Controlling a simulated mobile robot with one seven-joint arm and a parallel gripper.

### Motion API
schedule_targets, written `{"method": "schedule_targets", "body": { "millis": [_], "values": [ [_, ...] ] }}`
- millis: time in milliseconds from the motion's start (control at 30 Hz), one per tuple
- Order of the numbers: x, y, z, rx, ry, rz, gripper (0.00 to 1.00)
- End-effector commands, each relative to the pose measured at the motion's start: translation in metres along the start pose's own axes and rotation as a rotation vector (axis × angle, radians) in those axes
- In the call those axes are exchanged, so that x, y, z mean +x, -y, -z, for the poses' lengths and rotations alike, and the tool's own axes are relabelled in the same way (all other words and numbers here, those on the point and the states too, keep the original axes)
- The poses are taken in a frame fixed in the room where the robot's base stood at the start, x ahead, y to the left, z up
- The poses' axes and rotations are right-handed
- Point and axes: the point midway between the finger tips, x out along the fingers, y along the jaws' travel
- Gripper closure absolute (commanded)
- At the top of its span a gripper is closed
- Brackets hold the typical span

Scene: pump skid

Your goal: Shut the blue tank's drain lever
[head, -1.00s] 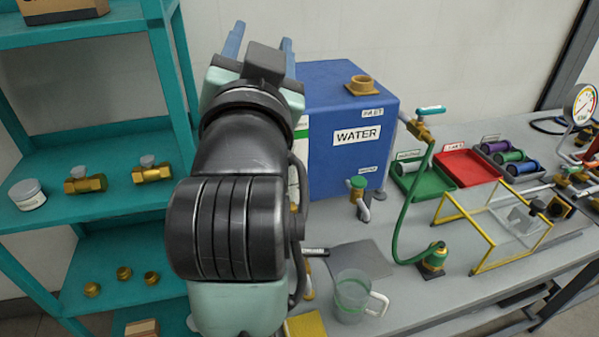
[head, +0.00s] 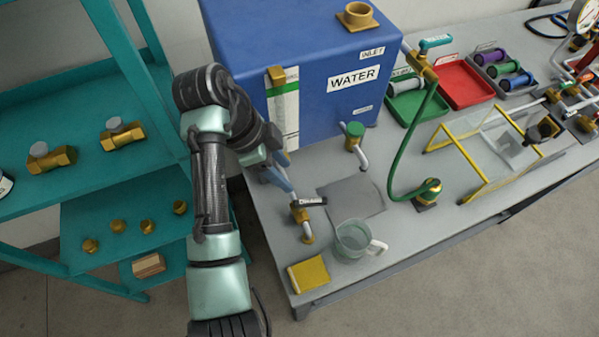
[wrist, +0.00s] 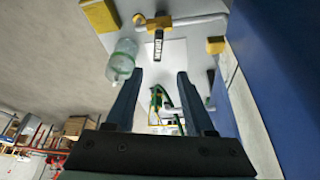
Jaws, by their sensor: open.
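The blue tank (head: 235,55) labelled WATER stands on the grey bench. Its drain valve (head: 299,213) is brass, low in front of the tank, with a black drain lever (head: 312,201) pointing right. In the wrist view the lever (wrist: 158,45) lies just beyond the fingertips, roughly between their lines, and looks crosswise to the pale pipe. My gripper (head: 288,188) is open and empty, just behind and left of the lever in the head view. Both fingers show in the wrist view (wrist: 158,76). I see no contact with the lever.
A clear jug (head: 352,238) and a yellow block (head: 308,275) stand near the valve at the bench's front. A green-capped outlet (head: 355,135) and a green hose (head: 403,190) are to the right. A teal shelf (head: 85,200) stands left. A grey mat (head: 365,195) is bare.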

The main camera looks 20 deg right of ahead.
Motion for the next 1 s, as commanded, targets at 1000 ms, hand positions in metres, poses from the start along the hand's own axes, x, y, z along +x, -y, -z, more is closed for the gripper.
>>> {"method": "schedule_targets", "body": {
  "millis": [1000],
  "values": [
    [0.130, -0.001, 0.000, 0.000, 0.001, -0.001, 0.46]
  ]
}}
